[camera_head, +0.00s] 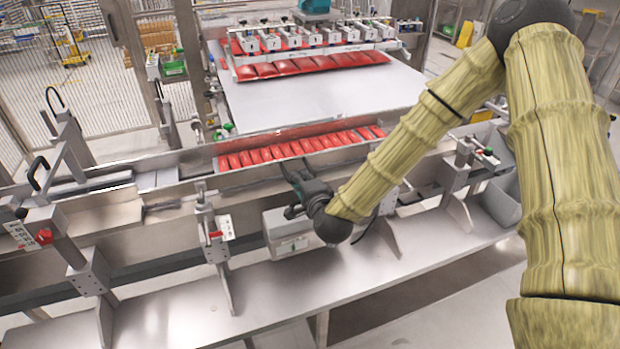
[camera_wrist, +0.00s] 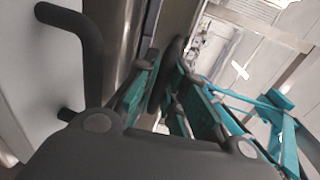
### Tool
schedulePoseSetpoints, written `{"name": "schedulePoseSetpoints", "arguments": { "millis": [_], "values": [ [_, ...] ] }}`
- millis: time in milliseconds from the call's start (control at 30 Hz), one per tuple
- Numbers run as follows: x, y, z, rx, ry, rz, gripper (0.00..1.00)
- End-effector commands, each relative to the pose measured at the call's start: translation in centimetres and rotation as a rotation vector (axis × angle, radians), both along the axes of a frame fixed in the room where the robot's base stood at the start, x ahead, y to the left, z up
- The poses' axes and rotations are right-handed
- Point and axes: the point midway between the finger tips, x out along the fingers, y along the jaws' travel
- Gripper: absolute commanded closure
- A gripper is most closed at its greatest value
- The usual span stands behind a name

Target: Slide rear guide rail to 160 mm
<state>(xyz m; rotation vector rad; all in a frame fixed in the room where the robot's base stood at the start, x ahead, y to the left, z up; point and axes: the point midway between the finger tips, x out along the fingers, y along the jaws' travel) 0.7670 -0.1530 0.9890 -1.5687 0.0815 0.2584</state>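Long metal guide rails run along the channel that holds a row of red packs (camera_head: 300,147). The near rail (camera_head: 130,240) passes behind my gripper, and the far rail (camera_head: 290,131) stands behind the packs. I cannot tell for sure which is the rear rail. Brackets with a red knob (camera_head: 45,236) and small white plates (camera_head: 226,228) stand along the near side; the plates' markings are too small to read. My gripper (camera_head: 292,182) is at the near rail, in front of the packs.
A black bent handle (camera_wrist: 85,45) on a grey surface is close left of my gripper in the wrist view. A grey box (camera_head: 290,235) hangs below my gripper. Black loop handles (camera_head: 36,172) stand at left. The front metal shelf (camera_head: 270,290) is bare.

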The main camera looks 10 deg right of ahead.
Motion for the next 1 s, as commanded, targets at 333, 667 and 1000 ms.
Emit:
{"name": "schedulePoseSetpoints", "arguments": {
  "millis": [333, 667, 1000],
  "values": [
    [-0.3, 0.0, -0.2, 0.0, 0.004, 0.003, 0.67],
    [-2.2, -0.3, 0.3, 0.002, 0.004, 0.002, 0.67],
    [-8.2, -0.8, 1.7, 0.002, 0.004, 0.005, 0.67]
  ]
}}
